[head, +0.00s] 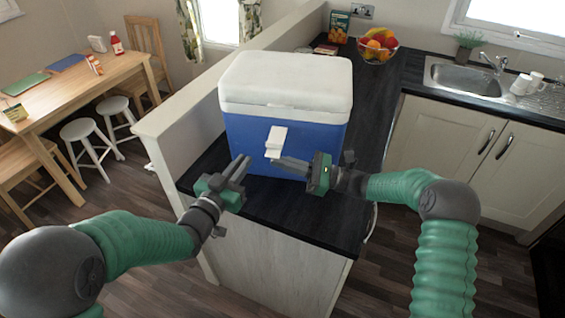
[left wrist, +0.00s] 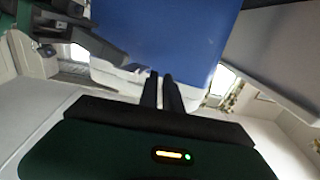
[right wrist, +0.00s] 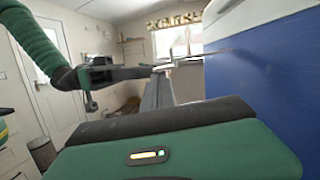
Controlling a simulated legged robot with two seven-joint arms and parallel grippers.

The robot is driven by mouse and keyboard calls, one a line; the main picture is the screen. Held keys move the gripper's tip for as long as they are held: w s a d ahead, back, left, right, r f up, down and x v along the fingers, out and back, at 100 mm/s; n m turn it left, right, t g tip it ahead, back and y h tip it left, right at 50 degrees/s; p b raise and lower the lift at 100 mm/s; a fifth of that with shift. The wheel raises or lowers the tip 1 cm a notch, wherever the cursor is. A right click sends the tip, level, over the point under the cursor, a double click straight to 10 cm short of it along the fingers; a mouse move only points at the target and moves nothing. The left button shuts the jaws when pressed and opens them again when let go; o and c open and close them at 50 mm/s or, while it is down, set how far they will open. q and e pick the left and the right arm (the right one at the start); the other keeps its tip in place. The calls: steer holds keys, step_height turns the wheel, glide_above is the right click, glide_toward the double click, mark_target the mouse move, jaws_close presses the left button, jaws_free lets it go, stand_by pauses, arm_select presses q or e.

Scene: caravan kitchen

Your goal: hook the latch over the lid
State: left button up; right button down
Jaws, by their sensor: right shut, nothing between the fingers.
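A blue cooler box (head: 245,135) stands on the dark counter with its white lid (head: 287,80) down. A white latch (head: 276,141) sits at the middle of its front. The latch appears to stick outward, with its upper end below the lid's rim in the picture; it does not look hooked over the lid. My left gripper (head: 243,167) is left of and below the latch, empty, its fingers slightly apart in the left wrist view (left wrist: 161,75). My right gripper (head: 277,163) is shut and empty just below the latch; contact is unclear. It also shows in the right wrist view (right wrist: 158,75).
The dark counter (head: 310,226) has bare room in front of the cooler. A low white partition (head: 185,125) runs along its left side. A fruit bowl (head: 377,46) and a green box (head: 339,26) stand behind. The sink (head: 465,77) is at the right.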

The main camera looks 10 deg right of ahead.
arm_select(q)
steer(key=o, duration=1)
